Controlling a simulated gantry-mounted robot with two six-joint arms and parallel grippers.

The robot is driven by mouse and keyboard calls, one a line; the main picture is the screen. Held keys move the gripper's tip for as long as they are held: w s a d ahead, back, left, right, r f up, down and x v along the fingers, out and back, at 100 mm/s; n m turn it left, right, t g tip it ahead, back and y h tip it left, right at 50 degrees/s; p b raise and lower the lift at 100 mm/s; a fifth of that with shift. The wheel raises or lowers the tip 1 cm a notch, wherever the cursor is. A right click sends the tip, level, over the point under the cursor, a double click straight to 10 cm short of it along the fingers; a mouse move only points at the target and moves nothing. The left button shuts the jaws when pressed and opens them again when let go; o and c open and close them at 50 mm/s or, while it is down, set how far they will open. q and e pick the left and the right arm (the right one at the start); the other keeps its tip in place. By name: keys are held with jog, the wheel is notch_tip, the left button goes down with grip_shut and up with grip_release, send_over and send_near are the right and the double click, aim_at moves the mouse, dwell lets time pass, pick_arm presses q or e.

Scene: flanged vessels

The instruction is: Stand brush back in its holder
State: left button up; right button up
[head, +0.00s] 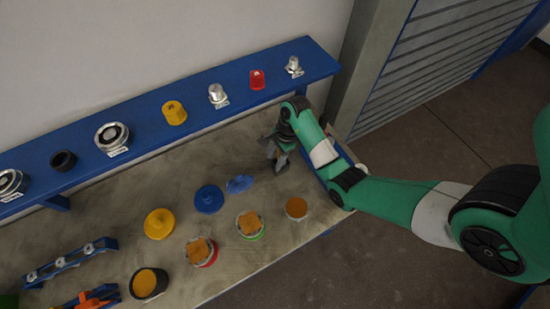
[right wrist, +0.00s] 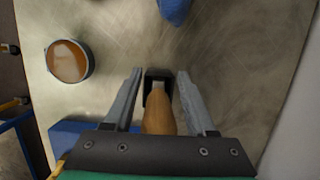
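In the right wrist view, a brush (right wrist: 159,118) with a wooden handle and a dark end lies between the fingers of my right gripper (right wrist: 158,85). The fingers are apart, with a gap on each side of the handle, so the gripper is open around it. In the head view, my right gripper (head: 278,152) is low over the back right of the bench, and I cannot make out the brush there. A blue block (right wrist: 80,135), partly hidden by the gripper, may be the holder; I cannot tell. My left gripper is not in view.
A round vessel with orange contents (head: 297,208) stands near the right end of the bench; blue lids (head: 209,198) and a yellow lid (head: 159,223) lie left of it. A blue shelf (head: 145,104) with several parts runs along the wall.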

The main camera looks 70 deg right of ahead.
jog(key=p+v, duration=0.9)
jog(key=v, duration=0.3)
jog(key=shift+r+p, duration=0.2)
jog(key=shift+p, duration=0.15)
